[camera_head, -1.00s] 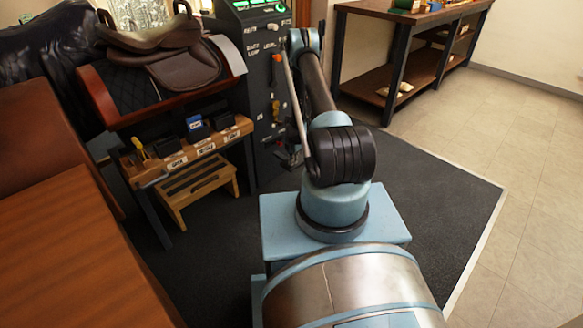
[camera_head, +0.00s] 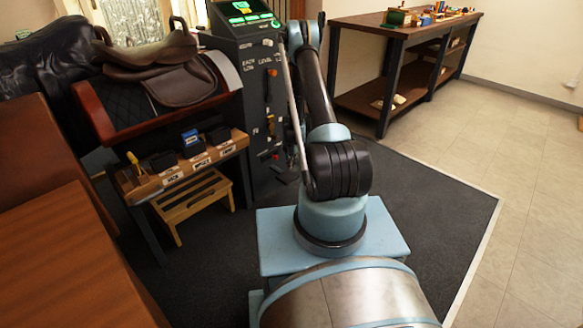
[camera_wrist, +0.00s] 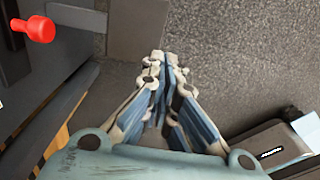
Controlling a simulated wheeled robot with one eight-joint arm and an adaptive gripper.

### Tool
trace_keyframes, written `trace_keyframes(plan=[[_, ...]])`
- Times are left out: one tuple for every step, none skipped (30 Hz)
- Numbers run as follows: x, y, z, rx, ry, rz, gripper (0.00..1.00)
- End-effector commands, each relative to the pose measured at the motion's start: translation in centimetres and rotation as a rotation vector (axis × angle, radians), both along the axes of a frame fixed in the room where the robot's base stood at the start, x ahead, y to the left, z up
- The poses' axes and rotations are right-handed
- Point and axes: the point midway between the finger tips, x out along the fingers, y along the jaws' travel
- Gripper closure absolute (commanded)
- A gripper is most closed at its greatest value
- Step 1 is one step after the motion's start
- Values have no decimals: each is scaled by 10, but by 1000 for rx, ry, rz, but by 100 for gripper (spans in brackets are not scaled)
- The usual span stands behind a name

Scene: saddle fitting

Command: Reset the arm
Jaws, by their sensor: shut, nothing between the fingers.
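My gripper (camera_wrist: 166,75) shows in the wrist view with its two jointed fingers drawn together at the tips. Nothing is between them. It points over grey carpet. In the head view my arm rises in front of the control console, and the gripper itself cannot be made out clearly there.
The dark console (camera_head: 252,95) with levers stands behind my arm. To its left are a saddle (camera_head: 165,62) on a stand, a tool shelf (camera_head: 180,170) and a wooden step stool (camera_head: 192,199). A workbench (camera_head: 400,27) stands at the back right. A red knob (camera_wrist: 36,28) shows in the wrist view. Floor is clear at right.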

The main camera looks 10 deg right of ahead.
Motion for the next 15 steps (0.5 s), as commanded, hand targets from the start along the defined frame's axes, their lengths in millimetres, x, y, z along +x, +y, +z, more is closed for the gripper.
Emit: trace_keyframes(plan=[[0,0,0,0,0,0,100],[0,0,0,0,0,0,100],[0,0,0,0,0,0,100],[0,0,0,0,0,0,100],[0,0,0,0,0,0,100],[0,0,0,0,0,0,100],[0,0,0,0,0,0,100],[0,0,0,0,0,0,100],[0,0,0,0,0,0,100],[0,0,0,0,0,0,100],[0,0,0,0,0,0,100],[0,0,0,0,0,-1,100],[0,0,1,0,0,-2,100],[0,0,3,0,0,-5,100],[0,0,7,0,-1,-12,100]])
